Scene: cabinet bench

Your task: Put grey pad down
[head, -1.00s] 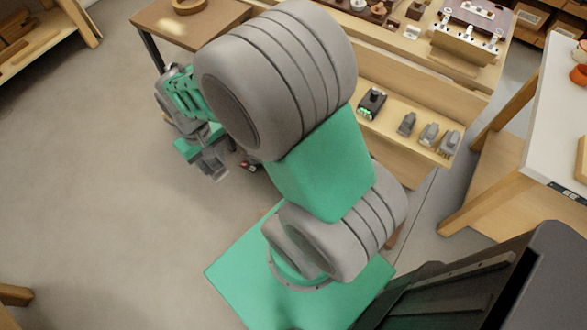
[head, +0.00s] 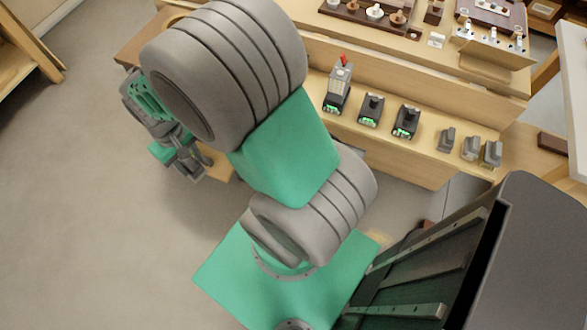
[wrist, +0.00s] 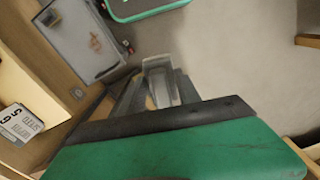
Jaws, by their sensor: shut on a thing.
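My gripper (wrist: 152,98) is shut on the grey pad (wrist: 158,86), a light grey block between the fingers in the wrist view. In the head view my gripper (head: 198,165) hangs at the left, beyond the bench's left end and over open floor. The pad is too small to make out clearly there. Three similar grey pieces (head: 471,147) stand in a row on the bench's lower front shelf (head: 425,160), well to the right of my gripper.
Several dark devices with green lights (head: 370,109) stand on the same shelf, left of the grey pieces. One has a red top. The upper bench carries a dark tray (head: 365,14) and a wooden block with knobs (head: 492,45). Open floor (head: 80,200) lies at left.

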